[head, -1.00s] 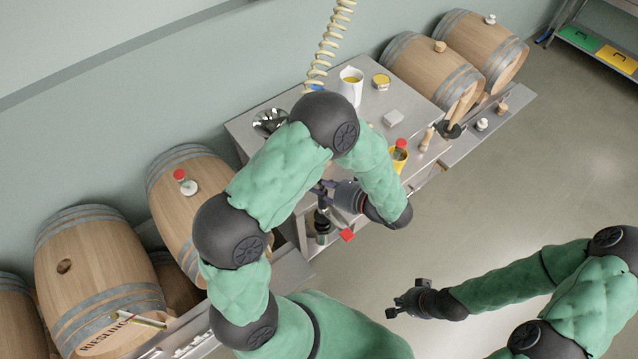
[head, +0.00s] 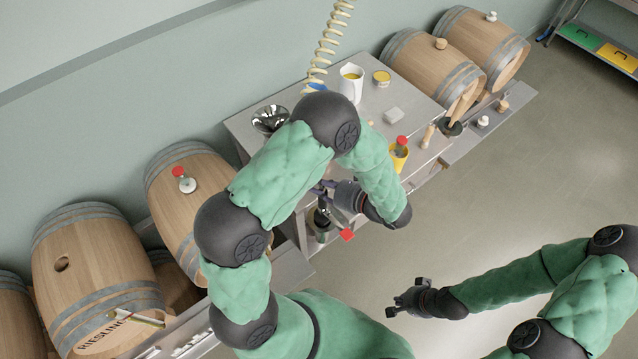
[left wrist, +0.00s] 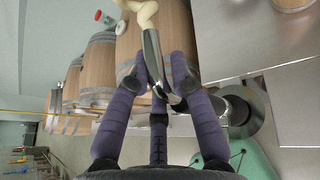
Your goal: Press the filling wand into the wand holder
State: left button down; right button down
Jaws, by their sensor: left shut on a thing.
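A round, dark-centred metal fitting (left wrist: 241,108) at the table's side may be the wand holder. It is to the right of the fingers, and I cannot tell whether the wand touches it. My right gripper (head: 408,299) is open and empty over the floor.
The steel table (head: 243,128) carries a funnel (head: 270,119), a white jug (head: 351,84), a yellow tin (head: 382,78) and a yellow cup (head: 398,158). A coiled hose (head: 328,45) hangs above.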

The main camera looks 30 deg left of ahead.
pick_arm(q)
jog(key=shift+f+b, duration=0.35)
jog(key=shift+f, duration=0.15)
jog(key=c, duration=1)
grip_release()
jog(key=shift+d, duration=0.1)
jog(key=v, duration=1.2)
